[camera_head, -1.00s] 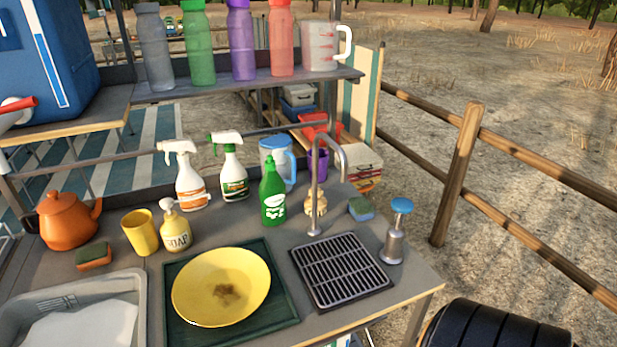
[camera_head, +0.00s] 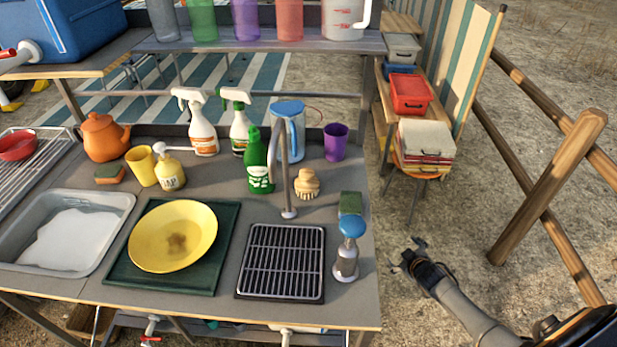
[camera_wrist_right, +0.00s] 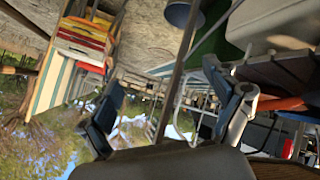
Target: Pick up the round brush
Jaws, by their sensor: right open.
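The round brush (camera_head: 306,184) has a tan wooden body. It sits on the grey counter (camera_head: 225,170) behind the drying grate, just right of the tap (camera_head: 285,170) and in front of the purple cup (camera_head: 335,142). My right gripper (camera_head: 408,256) is open and empty, off the counter's right edge and apart from the brush. Its two spread fingers also show in the right wrist view (camera_wrist_right: 165,108), where I cannot make out the brush. My left gripper is not in view.
A blue-topped metal dispenser (camera_head: 347,250) and a sponge (camera_head: 350,204) stand near the counter's right edge, between gripper and brush. The black grate (camera_head: 281,262) lies in front. A green bottle (camera_head: 258,165) and blue-lidded jug (camera_head: 288,130) stand left and behind.

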